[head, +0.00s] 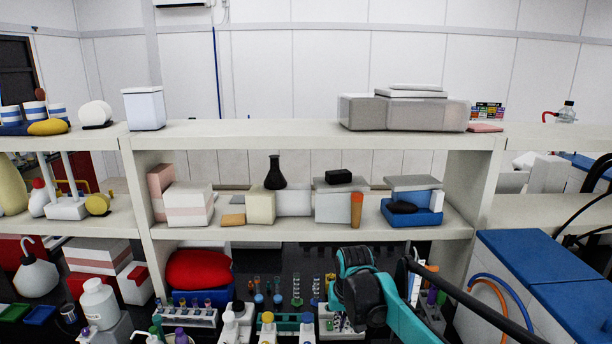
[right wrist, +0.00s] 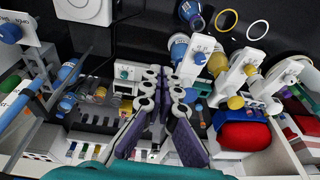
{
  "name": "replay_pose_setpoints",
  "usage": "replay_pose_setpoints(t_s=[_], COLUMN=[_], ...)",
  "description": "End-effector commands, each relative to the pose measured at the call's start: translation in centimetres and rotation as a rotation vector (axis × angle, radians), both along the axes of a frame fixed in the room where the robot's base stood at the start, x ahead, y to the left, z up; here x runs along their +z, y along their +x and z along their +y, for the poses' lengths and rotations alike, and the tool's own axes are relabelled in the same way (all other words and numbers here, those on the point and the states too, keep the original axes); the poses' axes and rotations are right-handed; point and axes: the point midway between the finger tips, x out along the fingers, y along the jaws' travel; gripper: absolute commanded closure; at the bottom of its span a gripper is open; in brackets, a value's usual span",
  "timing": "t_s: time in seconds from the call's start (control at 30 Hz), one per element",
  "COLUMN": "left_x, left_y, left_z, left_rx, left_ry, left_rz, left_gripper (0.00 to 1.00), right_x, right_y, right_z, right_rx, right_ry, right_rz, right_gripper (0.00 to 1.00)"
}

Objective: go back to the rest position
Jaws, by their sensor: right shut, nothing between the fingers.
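My right arm, teal and black, reaches up from the lower right in the head view over the crowded bench. Its wrist hides the fingertips there. In the right wrist view my right gripper (right wrist: 165,78) has its grey-and-purple fingers drawn together at the tips, with nothing between them. It hangs over the bench among racks and small bottles, and I cannot tell how far above them it is. My left gripper is in neither view.
Test-tube racks (head: 187,316), a white bottle (head: 98,302) and a blue tray with a red bag (head: 198,270) crowd the bench. A two-level shelf (head: 270,133) stands behind, with boxes and a dark flask (head: 275,173). A blue-topped cabinet (head: 545,258) stands at right.

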Motion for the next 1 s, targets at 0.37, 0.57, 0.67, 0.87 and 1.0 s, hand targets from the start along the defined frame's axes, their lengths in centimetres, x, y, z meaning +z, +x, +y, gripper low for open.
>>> replay_pose_setpoints(t_s=[0.37, 0.57, 0.67, 0.87, 1.0], left_x=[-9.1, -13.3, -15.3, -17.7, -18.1], left_y=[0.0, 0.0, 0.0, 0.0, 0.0], left_z=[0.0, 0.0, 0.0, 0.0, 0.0], left_rx=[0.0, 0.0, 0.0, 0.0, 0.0], left_ry=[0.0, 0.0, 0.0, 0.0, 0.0], left_rz=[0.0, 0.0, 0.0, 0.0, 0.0], left_gripper=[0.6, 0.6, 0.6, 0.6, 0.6], right_x=[-5.3, -10.5, -13.5, -18.1, -19.2], right_y=[-12.1, -18.4, -21.1, -24.5, -25.4], right_z=[-5.1, -7.0, -7.8, -8.6, -8.9], right_rx=[-0.005, -0.007, -0.01, -0.011, -0.011], right_ry=[-0.002, -0.012, -0.019, -0.031, -0.035], right_rz=[-0.17, -0.259, -0.302, -0.362, -0.379], right_gripper=[1.0, 1.0, 1.0, 1.0, 1.0])
